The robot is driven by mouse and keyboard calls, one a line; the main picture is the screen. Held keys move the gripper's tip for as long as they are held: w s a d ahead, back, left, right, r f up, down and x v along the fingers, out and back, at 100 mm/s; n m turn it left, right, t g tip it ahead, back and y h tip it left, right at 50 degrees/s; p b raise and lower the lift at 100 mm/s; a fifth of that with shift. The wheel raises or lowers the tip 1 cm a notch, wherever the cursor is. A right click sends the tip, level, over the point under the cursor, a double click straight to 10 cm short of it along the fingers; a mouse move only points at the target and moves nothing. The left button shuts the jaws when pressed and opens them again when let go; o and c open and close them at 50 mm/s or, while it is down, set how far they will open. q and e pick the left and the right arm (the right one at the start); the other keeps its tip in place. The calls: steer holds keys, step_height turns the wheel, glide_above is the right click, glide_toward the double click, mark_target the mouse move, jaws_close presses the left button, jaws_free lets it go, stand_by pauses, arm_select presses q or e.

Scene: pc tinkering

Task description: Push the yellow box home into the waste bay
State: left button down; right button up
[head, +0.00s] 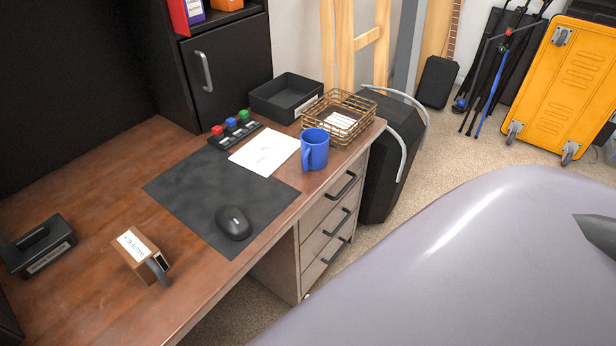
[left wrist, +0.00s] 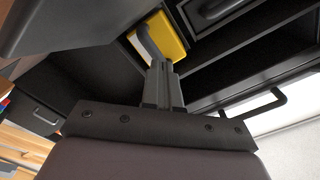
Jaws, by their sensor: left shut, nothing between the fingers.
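The yellow box (left wrist: 163,38) shows only in the left wrist view, at the top middle. It sits in an opening of a dark shelf unit, with black panels around it. A curved grey handle (left wrist: 143,40) shows across its front. My left gripper (left wrist: 160,66) is shut and empty, its fingertips close to the lower end of this handle. I cannot tell whether they touch it. How deep the box sits and any label on the bay are not visible. The head view shows neither the yellow box nor my left gripper. My right gripper is not in view.
Black open bays (left wrist: 245,55) lie right of the box in the left wrist view. A black cabinet (head: 230,65) stands behind.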

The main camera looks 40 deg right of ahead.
arm_select(q)
steer(key=shift+x, duration=3)
steer(key=shift+s, duration=0.1)
steer(key=shift+v, duration=3)
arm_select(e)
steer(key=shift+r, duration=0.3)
arm_select(q)
steer(key=shift+s+p, duration=0.1)
steer(key=shift+p, duration=0.2)
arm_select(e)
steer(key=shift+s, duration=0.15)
